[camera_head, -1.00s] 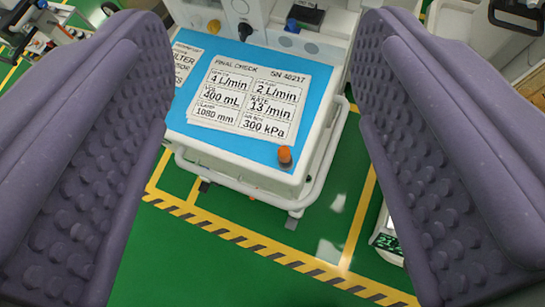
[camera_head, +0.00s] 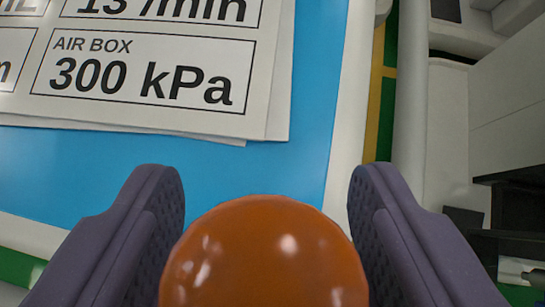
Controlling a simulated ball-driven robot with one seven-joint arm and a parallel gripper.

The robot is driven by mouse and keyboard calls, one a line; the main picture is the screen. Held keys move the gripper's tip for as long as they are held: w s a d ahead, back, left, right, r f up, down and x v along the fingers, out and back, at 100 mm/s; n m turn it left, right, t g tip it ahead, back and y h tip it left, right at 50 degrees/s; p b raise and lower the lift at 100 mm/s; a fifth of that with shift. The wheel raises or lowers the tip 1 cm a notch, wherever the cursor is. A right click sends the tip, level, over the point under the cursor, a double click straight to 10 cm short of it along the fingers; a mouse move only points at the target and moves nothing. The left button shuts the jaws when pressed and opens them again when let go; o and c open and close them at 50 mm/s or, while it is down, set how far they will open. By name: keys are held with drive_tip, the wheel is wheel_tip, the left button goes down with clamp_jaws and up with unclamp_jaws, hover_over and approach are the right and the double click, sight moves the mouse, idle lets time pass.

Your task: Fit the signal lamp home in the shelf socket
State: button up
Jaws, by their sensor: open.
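The signal lamp, an orange dome (camera_head: 265,255), fills the bottom middle of the view, with its lower part cut off by the frame edge. My gripper (camera_head: 268,215) is open, with one purple padded finger on each side of the lamp. The left finger looks close to the dome and the right finger stands close to its other side; I cannot tell whether either touches. The lamp is over the corner of the blue cart top (camera_head: 300,165). The shelf socket cannot be made out.
Printed paper sheets (camera_head: 150,110) lie on the blue top, just beyond the lamp. A white rim and rail (camera_head: 409,100) run along the right side. Pale equipment (camera_head: 505,130) stands further right, with a strip of green floor between.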

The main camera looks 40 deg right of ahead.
drive_tip(key=shift+x, duration=1)
drive_tip(key=c, duration=1)
drive_tip(key=shift+c, duration=0.2)
drive_tip(key=shift+r, duration=0.15)
